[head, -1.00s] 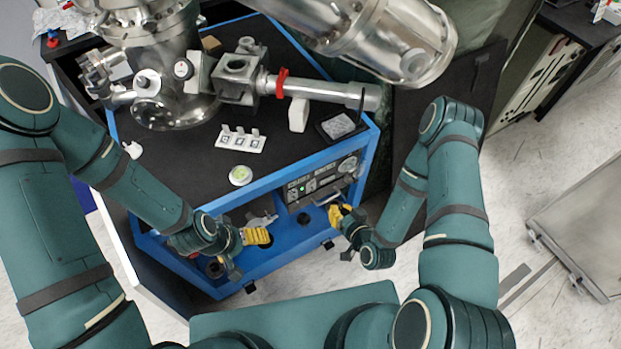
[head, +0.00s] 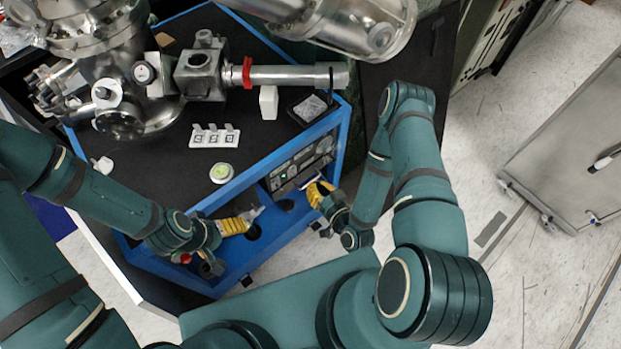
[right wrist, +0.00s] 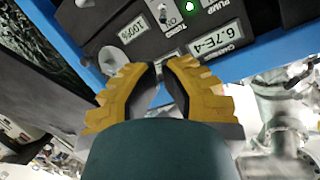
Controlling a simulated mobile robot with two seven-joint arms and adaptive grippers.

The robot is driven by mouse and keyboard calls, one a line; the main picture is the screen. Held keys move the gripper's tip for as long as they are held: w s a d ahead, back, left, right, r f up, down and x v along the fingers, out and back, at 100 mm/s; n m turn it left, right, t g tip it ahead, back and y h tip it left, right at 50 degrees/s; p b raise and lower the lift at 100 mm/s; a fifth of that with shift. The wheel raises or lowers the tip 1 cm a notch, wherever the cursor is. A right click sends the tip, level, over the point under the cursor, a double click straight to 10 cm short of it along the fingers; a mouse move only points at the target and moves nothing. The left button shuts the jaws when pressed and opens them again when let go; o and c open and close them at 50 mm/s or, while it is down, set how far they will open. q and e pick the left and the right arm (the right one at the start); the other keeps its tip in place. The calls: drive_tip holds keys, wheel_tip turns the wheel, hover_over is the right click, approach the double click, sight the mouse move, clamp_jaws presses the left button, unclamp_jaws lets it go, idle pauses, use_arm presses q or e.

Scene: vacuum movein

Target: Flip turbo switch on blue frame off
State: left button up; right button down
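The blue frame (head: 335,130) carries a dark control panel (head: 300,165) on its front side. In the right wrist view, a small metal toggle switch (right wrist: 162,14) on the panel has a label reading TURBO and ON beside it. Its lever position is too small to tell. My right gripper (right wrist: 161,64) has yellow fingers whose tips are nearly together just below the switch, with nothing seen held. It also shows in front of the panel in the head view (head: 318,190). My left gripper (head: 240,222) is by the frame's lower left front, its opening unclear.
The panel also has a lit green light (right wrist: 189,6), a display reading 6.7E-4 (right wrist: 214,38) and another readout (right wrist: 133,32). Steel vacuum parts (head: 120,70) stand on the frame's black top. A grey cart (head: 570,140) stands to the right on open floor.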

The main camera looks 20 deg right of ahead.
sight(298, 165)
drive_tip(key=b+x, duration=0.1)
drive_tip(key=x, duration=0.8)
drive_tip(key=shift+s+d+f+b, duration=0.1)
drive_tip(key=shift+s+f+b, duration=0.25)
drive_tip(key=shift+b, duration=0.2)
idle(0.8)
drive_tip(key=shift+s+f, duration=0.1)
drive_tip(key=shift+f, duration=0.15)
drive_tip(key=shift+s+d+f+b, duration=0.15)
drive_tip(key=shift+s+f+b, duration=0.1)
drive_tip(key=shift+f+b, duration=0.45)
drive_tip(key=shift+r, duration=0.25)
drive_tip(key=shift+f, duration=0.15)
